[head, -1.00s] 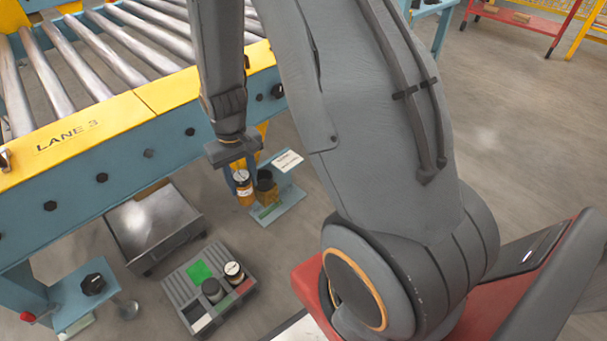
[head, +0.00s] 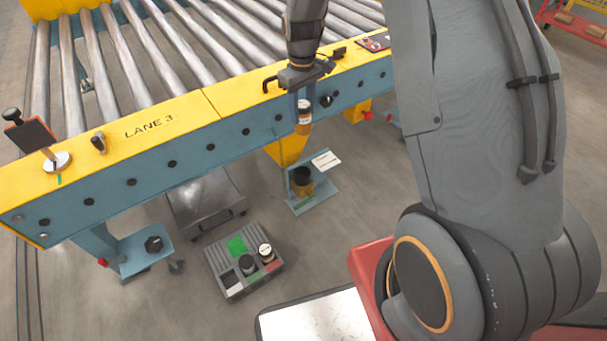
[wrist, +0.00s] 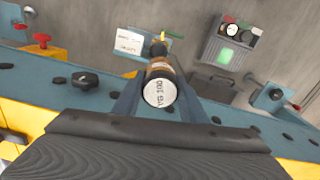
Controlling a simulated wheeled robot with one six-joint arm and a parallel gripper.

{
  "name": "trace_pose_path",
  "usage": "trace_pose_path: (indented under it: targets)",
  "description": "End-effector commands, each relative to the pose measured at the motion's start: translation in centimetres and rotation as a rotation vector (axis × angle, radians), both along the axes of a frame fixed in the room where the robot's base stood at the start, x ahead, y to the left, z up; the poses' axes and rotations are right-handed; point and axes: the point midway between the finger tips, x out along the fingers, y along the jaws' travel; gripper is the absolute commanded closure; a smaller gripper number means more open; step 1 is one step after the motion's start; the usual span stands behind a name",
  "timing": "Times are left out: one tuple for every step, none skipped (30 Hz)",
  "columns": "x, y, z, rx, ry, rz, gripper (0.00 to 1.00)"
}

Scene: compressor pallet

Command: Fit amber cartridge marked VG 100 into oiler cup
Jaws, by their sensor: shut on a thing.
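My gripper (head: 302,108) is shut on the amber cartridge (head: 304,122) and holds it in the air in front of the blue conveyor side. In the wrist view the cartridge's white end, marked VG 100 (wrist: 160,92), faces the camera between the fingers. The oiler cup (head: 302,187), amber with a dark top, stands on a small blue bracket (head: 320,192) with a white card. In the head view the cartridge is above the cup and apart from it. In the wrist view the cartridge hides most of the cup.
The conveyor (head: 190,115), marked LANE 3, runs behind my gripper. A low grey cart (head: 205,200) stands left of the bracket.

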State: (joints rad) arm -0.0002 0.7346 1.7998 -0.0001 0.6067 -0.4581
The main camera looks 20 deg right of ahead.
Motion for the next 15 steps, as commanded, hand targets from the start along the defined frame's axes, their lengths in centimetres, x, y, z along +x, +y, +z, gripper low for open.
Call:
trace_pose_path:
  targets:
    - [0.3, 0.0, 1.1, 0.0, -0.001, 0.016, 0.89]
    - [0.5, 0.0, 1.4, 0.0, -0.001, 0.026, 0.89]
    - [0.7, 0.0, 1.6, 0.0, -0.001, 0.035, 0.89]
    - [0.8, 0.0, 1.8, 0.0, 0.0, 0.041, 0.89]
    - [0.9, 0.0, 1.8, 0.0, 0.0, 0.045, 0.89]
    - [0.9, 0.0, 1.6, 0.0, 0.002, 0.05, 0.89]
    - [0.9, 0.0, 1.4, 0.0, 0.002, 0.052, 0.89]
    - [1.0, 0.0, 1.0, 0.0, 0.003, 0.054, 0.89]
    - [1.0, 0.0, 0.3, 0.0, 0.003, 0.055, 0.89]
    - [1.0, 0.0, -0.4, 0.0, 0.004, 0.055, 0.89]
    - [0.9, 0.0, -1.1, 0.0, 0.005, 0.054, 0.89]
    - [1.0, 0.0, -2.1, 0.0, 0.004, 0.054, 0.89]
    - [1.0, 0.0, -2.9, 0.0, 0.004, 0.054, 0.89]
    - [0.9, 0.0, -3.7, 0.0, 0.006, 0.054, 0.89]
    - [1.0, 0.0, -4.6, 0.0, 0.004, 0.054, 0.89]
